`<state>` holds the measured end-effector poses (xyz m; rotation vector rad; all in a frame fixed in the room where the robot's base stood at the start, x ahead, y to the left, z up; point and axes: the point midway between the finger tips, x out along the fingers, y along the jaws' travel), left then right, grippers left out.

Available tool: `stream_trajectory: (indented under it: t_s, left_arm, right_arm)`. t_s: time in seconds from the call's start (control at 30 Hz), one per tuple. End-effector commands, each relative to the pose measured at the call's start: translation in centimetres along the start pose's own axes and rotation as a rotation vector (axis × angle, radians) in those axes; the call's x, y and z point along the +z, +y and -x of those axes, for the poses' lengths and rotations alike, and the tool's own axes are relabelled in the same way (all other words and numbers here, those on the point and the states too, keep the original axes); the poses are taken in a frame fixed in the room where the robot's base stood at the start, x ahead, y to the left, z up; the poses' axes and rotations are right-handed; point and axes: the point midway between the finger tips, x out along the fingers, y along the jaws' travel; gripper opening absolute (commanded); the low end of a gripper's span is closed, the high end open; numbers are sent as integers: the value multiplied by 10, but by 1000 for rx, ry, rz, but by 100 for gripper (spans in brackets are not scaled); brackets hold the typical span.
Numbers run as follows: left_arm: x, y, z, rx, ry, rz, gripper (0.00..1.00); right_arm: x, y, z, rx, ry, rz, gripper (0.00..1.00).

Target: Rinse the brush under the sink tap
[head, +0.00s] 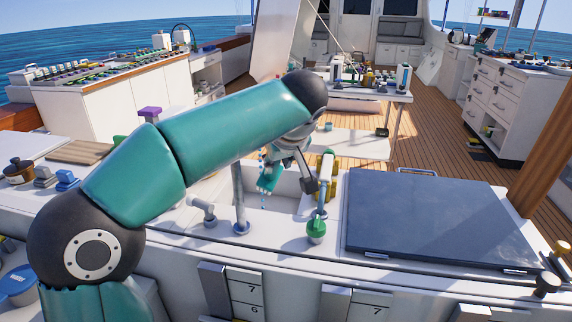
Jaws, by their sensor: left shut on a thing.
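My right gripper is not in view.
A post with a green base (316,230) stands right of the sink. A small grey fitting (204,209) is at its left. A dark blue hatch lid (430,222) covers the counter's right.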

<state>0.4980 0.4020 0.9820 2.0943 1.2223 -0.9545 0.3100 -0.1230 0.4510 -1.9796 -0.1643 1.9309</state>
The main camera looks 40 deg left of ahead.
Motion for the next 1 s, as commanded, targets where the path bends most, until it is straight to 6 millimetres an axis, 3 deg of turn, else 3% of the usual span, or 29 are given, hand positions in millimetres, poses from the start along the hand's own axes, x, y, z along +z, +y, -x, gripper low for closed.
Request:
stream_trajectory:
  t_s: [0.6, 1.0]
  left_arm:
    - [-42, -7, -46, -1, 1, 3, 0]
    - [-58, -10, -64, 0, 1, 2, 0]
  right_arm:
    - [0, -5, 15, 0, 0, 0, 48]
    - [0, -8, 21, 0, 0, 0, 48]
